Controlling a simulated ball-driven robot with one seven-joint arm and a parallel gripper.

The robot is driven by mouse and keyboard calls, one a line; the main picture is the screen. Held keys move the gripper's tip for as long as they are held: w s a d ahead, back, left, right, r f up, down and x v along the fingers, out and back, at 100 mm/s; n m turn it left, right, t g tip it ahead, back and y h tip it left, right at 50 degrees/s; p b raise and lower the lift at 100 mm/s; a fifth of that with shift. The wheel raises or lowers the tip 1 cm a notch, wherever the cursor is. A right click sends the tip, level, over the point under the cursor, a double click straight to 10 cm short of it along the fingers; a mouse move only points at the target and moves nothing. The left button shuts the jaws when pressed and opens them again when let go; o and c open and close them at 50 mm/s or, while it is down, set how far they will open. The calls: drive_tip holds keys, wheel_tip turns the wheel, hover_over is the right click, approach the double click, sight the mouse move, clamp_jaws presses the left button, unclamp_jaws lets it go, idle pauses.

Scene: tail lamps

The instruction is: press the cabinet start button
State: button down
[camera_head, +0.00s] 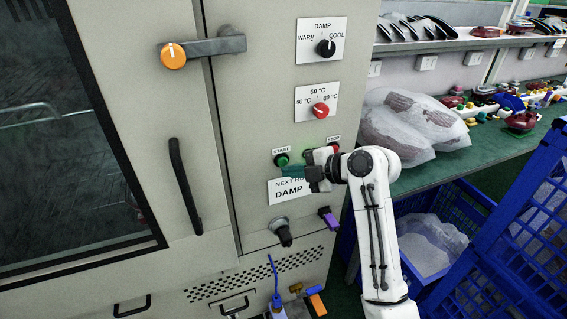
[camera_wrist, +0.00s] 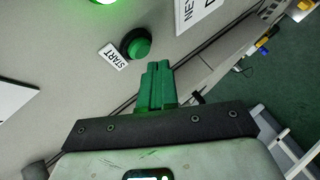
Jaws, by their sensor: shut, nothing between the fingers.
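The cabinet start button (camera_head: 282,160) is a round green button on the beige control panel, under a small START label (camera_head: 281,150). In the wrist view the green button (camera_wrist: 137,44) sits just beyond the fingertips, with the START label (camera_wrist: 114,55) beside it. My gripper (camera_head: 291,171) has green fingers, held together and empty. In the head view it is just below and right of the button. The closed fingers also show in the wrist view (camera_wrist: 157,70), pointing toward the panel near the button. I cannot tell whether they touch it.
A STOP button (camera_head: 334,148), partly hidden by my arm, lies to the right. Above are a red temperature knob (camera_head: 320,110) and a black DAMP knob (camera_head: 325,47). A DAMP sign (camera_head: 289,191) hangs below. A green shelf with wrapped parts (camera_head: 400,122) and blue crates (camera_head: 525,215) stand right.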

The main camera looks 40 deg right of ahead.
drive_tip(key=shift+s+a+p, duration=0.1)
drive_tip(key=shift+s+a, duration=0.15)
drive_tip(key=shift+s, duration=0.55)
drive_tip(key=shift+s+a+p, duration=0.1)
drive_tip(key=shift+s+a, duration=0.1)
drive_tip(key=shift+s, duration=0.6)
drive_tip(key=shift+s+a+p, duration=0.1)
drive_tip(key=shift+s+a, duration=0.15)
drive_tip(key=shift+s, duration=0.55)
drive_tip(key=s+a+f+m+g+h, duration=0.1)
drive_tip(key=s+a+f+m+g, duration=0.35)
drive_tip(key=f, duration=0.55)
drive_tip(key=s+a+f+m+g+h, duration=0.1)
drive_tip(key=s+f+m, duration=0.3)
drive_tip(key=s, duration=0.4)
drive_tip(key=s+a+f+m+g+h, duration=0.1)
drive_tip(key=s+f+m+g, duration=0.2)
drive_tip(key=s+m, duration=0.2)
drive_tip(key=s+a+f+m+g+h, duration=0.1)
drive_tip(key=s+f+m, duration=0.3)
drive_tip(key=s, duration=0.8)
drive_tip(key=shift+f+m+g+h, duration=0.35)
drive_tip(key=shift+m+g+h, duration=0.2)
drive_tip(key=shift+m+h, duration=0.1)
